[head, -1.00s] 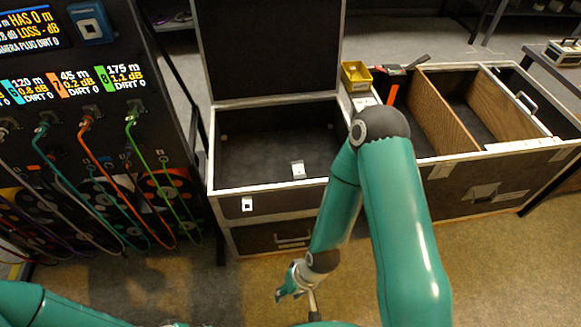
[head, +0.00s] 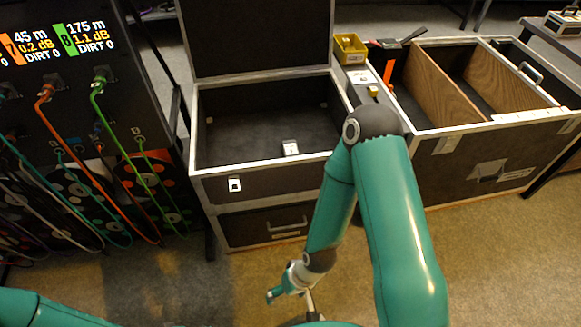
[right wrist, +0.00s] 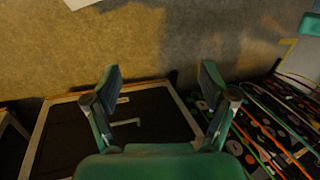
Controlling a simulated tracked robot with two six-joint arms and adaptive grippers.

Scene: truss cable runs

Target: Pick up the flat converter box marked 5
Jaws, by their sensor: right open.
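I cannot make out a flat converter box marked 5; no such mark is legible in either view. A small white-labelled piece (head: 290,148) shows at the inner front wall of the open black case (head: 268,166), too small to identify. My right gripper (head: 290,292) hangs low in front of that case, above the floor. In the right wrist view my right gripper (right wrist: 162,92) has its two fingers wide apart with nothing between them. My left gripper is out of view; only part of the left arm shows at the bottom left.
A rack with cables and screens (head: 75,110) stands at the left. A yellow bin (head: 350,48) and a grey flat surface (head: 366,80) lie between the open case and a case with wooden dividers (head: 448,88). The floor in front is clear.

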